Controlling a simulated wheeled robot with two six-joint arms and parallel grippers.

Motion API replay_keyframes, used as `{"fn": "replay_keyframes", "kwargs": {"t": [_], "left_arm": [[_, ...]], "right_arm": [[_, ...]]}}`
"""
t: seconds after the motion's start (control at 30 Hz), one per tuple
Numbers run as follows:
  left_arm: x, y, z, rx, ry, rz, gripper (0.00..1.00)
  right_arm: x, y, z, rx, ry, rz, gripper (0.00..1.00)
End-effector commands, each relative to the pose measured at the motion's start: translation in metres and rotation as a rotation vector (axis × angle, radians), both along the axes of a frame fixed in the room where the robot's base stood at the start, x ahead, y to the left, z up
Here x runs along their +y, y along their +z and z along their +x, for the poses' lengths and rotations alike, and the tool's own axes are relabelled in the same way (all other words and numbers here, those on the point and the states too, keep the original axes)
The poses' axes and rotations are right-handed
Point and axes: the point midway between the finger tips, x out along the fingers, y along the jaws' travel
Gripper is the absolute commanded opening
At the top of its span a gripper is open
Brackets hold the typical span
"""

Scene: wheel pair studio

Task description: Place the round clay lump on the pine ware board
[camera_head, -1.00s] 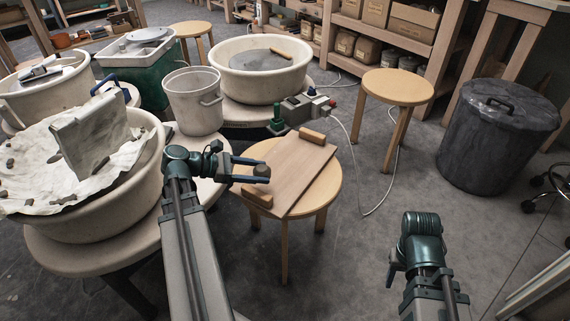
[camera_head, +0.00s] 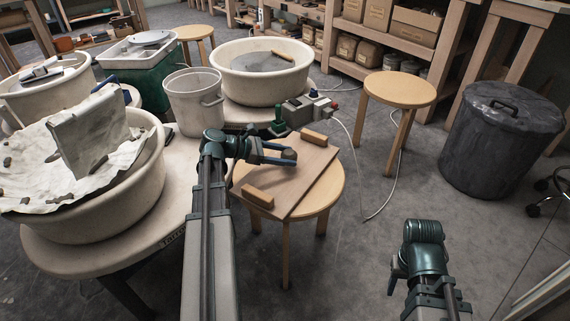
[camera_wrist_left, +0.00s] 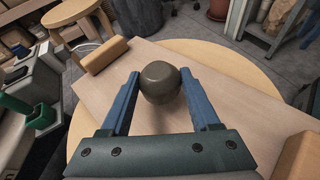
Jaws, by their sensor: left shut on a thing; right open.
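The round clay lump (camera_wrist_left: 159,83) is a grey-brown ball between the blue fingers of my left gripper (camera_wrist_left: 160,98) in the left wrist view. In the head view my left gripper (camera_head: 282,154) is shut on the clay lump (camera_head: 289,154) over the pine ware board (camera_head: 285,180). The board also shows in the left wrist view (camera_wrist_left: 205,62). I cannot tell whether the lump touches the board. The board lies on a round wooden stool (camera_head: 325,190). My right gripper (camera_head: 394,274) is at the lower right, away from the board, and partly hidden by its own wrist.
Two wooden blocks (camera_head: 314,138) (camera_head: 258,196) sit at opposite ends of the board. A grey device with a green part (camera_head: 307,108) stands behind the stool. A cloth-lined basin (camera_head: 145,185) is to the left. Open floor lies right of the stool.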

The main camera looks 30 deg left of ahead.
Motion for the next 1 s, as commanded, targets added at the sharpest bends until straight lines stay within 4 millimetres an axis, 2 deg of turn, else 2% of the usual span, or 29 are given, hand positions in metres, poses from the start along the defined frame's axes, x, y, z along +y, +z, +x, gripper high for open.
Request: {"fn": "replay_keyframes", "kwargs": {"t": [0.03, 0.13, 0.57, 0.6, 0.73, 1.0], "left_arm": [[0.000, -0.013, 0.000, 0.000, 0.000, 0.000, 0.00], [0.000, -0.024, 0.000, -0.001, 0.000, -0.001, 0.00], [0.000, -0.027, 0.000, 0.000, 0.000, 0.000, 0.00], [0.000, -0.026, 0.000, 0.000, 0.000, 0.000, 0.68], [0.000, -0.026, 0.000, 0.000, 0.000, 0.000, 0.91], [0.000, -0.025, 0.000, 0.000, 0.000, 0.000, 0.93]], "right_arm": [[0.000, -0.013, 0.000, -0.001, 0.000, 0.000, 0.50], [0.000, -0.024, 0.000, -0.001, 0.000, 0.000, 0.50], [0.000, -0.027, 0.000, -0.002, 0.000, 0.001, 0.50], [0.000, -0.026, 0.000, -0.002, 0.000, 0.001, 0.50], [0.000, -0.025, 0.000, -0.002, 0.000, 0.001, 0.50], [0.000, -0.025, 0.000, -0.002, 0.000, 0.001, 0.50]]}}
